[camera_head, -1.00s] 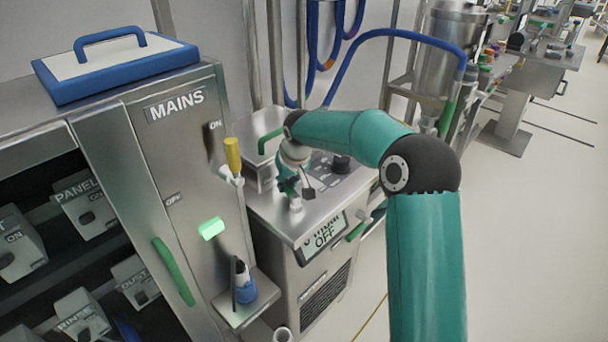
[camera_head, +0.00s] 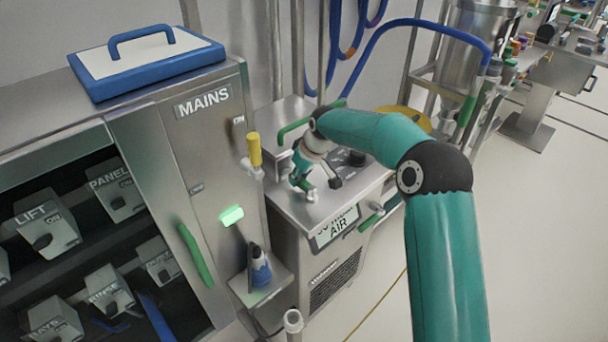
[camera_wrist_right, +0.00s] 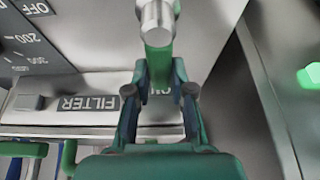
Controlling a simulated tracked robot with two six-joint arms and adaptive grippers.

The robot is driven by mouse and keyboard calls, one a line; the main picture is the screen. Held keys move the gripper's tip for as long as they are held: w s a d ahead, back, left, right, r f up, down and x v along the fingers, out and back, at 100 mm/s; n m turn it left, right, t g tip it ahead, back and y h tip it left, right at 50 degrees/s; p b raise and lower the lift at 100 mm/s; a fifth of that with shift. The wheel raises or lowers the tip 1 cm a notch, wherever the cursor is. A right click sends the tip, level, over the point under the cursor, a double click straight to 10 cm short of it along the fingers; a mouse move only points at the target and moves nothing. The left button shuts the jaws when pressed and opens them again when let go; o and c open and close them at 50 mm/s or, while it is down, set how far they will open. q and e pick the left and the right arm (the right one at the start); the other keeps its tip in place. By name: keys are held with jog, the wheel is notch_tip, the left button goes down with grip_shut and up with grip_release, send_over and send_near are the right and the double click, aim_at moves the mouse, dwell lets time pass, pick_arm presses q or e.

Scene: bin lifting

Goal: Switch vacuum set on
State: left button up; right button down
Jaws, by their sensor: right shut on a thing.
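The vacuum set is a steel cabinet (camera_head: 292,218) right of the MAINS cabinet. Its tilted front display (camera_head: 337,228) reads something ending in "AIR"; the upper line is partly unreadable. My right gripper (camera_head: 303,181) is over the left part of its top panel. In the right wrist view my right gripper (camera_wrist_right: 160,92) is shut on a small lever with a green shaft (camera_wrist_right: 158,62) and a silver end (camera_wrist_right: 155,18). My left gripper is not in view.
A FILTER label (camera_wrist_right: 88,103) is near the fingers. A blue hose arches behind my arm.

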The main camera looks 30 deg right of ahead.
aim_at(311, 187)
jog(key=shift+w+a+r, duration=0.1)
jog(key=c, duration=1)
grip_release()
jog(key=v, duration=1.1)
jog(key=shift+s+r, duration=0.3)
